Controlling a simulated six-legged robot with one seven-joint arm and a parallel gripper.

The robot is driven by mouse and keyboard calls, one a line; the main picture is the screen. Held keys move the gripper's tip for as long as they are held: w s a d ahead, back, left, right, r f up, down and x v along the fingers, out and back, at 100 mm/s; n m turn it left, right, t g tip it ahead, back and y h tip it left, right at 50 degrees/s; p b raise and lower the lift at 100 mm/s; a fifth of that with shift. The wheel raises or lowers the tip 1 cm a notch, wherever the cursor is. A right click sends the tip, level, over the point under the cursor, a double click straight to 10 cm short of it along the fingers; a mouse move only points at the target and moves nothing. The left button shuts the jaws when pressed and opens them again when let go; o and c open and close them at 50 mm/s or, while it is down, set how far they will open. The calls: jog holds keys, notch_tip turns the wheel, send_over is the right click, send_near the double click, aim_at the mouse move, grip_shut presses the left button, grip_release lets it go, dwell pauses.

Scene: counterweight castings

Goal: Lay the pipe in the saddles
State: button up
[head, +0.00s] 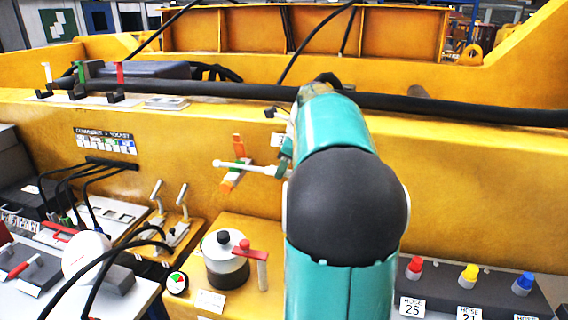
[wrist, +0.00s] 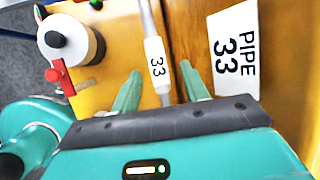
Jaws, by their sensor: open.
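A thin grey pipe (wrist: 147,18) with a white band marked 33 shows in the wrist view, running down the picture over the yellow and brown surface. My open gripper (wrist: 163,84) has one green finger on each side of its line, with gaps visible; the pipe's lower end is hidden by the gripper body. A white card (wrist: 233,55) reading PIPE 33 lies right of the pipe. In the head view my teal arm hides the pipe and the gripper. I cannot identify the saddles with certainty in either view.
A round drum with a black knob (head: 225,260) and red lever stands left of my arm. A white rod (head: 245,167) crosses an orange and green fitting on the yellow wall. Levers (head: 170,230) stand left, a button box (head: 470,285) right. A black hose (head: 450,105) runs along the ledge.

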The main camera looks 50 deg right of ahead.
jog(key=v, duration=1.3)
jog(key=shift+s+r, duration=0.2)
jog(key=shift+r, duration=0.15)
jog(key=a+f+n, duration=0.3)
jog(key=a+n, duration=0.4)
jog(key=a, duration=0.5)
jog(key=a+f+n, duration=0.4)
jog(key=a+n, duration=0.4)
jog(key=a, duration=0.5)
jog(key=s+a+f+n, duration=0.9)
jog(key=a+f+n, duration=0.3)
jog(key=a+n, duration=0.2)
jog(key=shift+f+n+t, duration=0.25)
jog(key=shift+n+t, duration=0.05)
jog(key=shift+n, duration=0.2)
